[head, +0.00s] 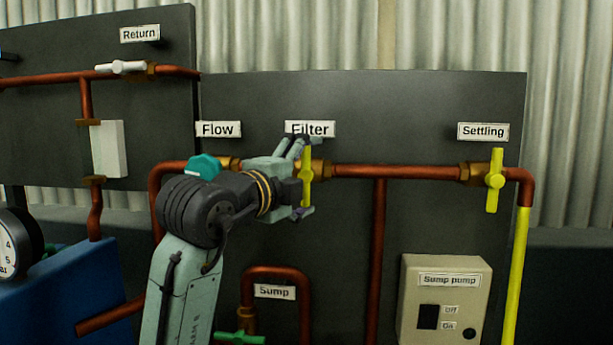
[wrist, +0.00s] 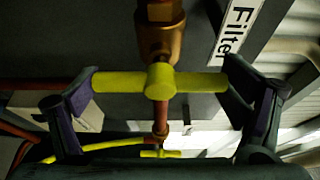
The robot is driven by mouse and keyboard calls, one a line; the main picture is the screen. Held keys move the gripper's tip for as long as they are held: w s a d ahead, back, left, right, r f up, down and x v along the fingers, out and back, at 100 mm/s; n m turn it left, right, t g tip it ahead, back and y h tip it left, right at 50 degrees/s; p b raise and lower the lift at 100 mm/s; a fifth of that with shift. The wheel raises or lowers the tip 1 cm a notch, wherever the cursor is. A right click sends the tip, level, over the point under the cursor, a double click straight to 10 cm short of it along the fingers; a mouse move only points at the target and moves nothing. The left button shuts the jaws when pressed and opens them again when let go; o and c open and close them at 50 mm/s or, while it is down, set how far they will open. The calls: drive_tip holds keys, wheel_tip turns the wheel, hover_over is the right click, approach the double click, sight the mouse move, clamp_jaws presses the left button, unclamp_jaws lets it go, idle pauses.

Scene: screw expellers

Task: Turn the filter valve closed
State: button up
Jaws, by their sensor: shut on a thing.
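The filter valve has a yellow bar handle (head: 307,180) on a brass body, below the "Filter" label (head: 311,129). In the head view the handle stands upright, across the horizontal copper pipe. My gripper (head: 302,176) reaches it from the left, one finger above and one below. In the wrist view the handle (wrist: 190,82) spans the space between the two fingers of my gripper (wrist: 160,85), its ends against the finger pads. My gripper is shut on the handle. The brass valve body (wrist: 155,37) shows behind it.
A teal flow valve (head: 204,166) sits close beside my wrist. The yellow settling valve (head: 494,180) is farther right. A green valve handle (head: 238,338) is below, near the "Sump" label (head: 274,291). The sump pump box (head: 446,300) is at lower right.

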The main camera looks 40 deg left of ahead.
idle(0.3)
drive_tip(key=o, duration=0.9)
drive_tip(key=s, duration=0.4)
drive_tip(key=s+d, duration=0.1)
drive_tip(key=s, duration=0.3)
drive_tip(key=s+d, duration=0.1)
drive_tip(key=s, duration=0.2)
drive_tip(key=shift+s, duration=0.4)
drive_tip(key=shift+a+r, duration=0.1)
